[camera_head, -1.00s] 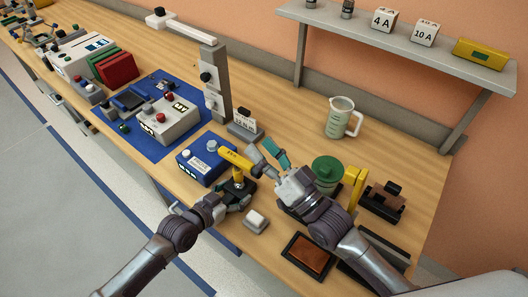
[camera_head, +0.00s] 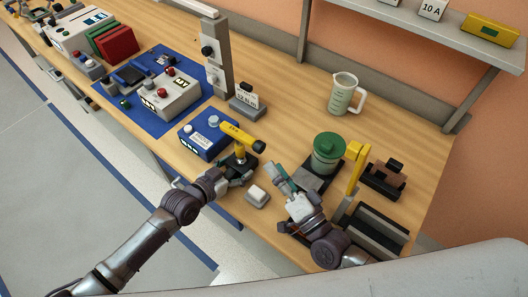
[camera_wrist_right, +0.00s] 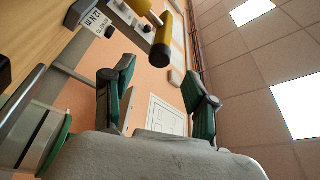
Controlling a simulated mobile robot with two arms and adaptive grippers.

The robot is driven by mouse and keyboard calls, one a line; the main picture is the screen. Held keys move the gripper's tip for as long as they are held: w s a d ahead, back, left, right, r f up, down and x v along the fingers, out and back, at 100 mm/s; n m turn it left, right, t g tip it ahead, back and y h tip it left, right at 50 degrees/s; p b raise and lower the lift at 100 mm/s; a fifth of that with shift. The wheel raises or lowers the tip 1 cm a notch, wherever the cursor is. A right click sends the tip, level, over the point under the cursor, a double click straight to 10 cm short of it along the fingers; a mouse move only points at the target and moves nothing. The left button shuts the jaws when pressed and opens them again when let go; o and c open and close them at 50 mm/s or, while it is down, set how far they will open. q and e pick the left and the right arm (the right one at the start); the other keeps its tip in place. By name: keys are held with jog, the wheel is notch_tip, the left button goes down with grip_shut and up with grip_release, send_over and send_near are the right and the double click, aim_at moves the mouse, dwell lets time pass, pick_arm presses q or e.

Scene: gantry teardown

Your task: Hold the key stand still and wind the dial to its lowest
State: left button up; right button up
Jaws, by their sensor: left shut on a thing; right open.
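A yellow torque key (camera_head: 238,136) lies across the top of a small key stand with a black base (camera_head: 240,170). A dark round end, likely the dial (camera_head: 259,146), caps the key on its right; it also shows in the right wrist view (camera_wrist_right: 160,50). Its setting cannot be read. My left gripper (camera_head: 228,178) is low at the stand's base and shut on it; its fingertips are partly hidden. My right gripper (camera_head: 279,172) is open and empty, right of the key and apart from it. Its green fingers spread wide in the wrist view.
A blue box (camera_head: 205,141) stands left of the key, and a "12 N m" sign (camera_head: 246,100) behind it. A white block (camera_head: 257,196) lies in front. A green-lidded container (camera_head: 327,152) and a yellow post (camera_head: 356,168) stand right of my right gripper. A measuring jug (camera_head: 342,93) stands behind.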

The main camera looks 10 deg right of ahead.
aim_at(262, 151)
jog(key=x, duration=0.5)
jog(key=shift+w+a, duration=0.1)
jog(key=shift+w, duration=0.15)
grip_shut()
jog(key=shift+n+y, duration=0.7)
jog(key=shift+n, duration=1)
grip_release()
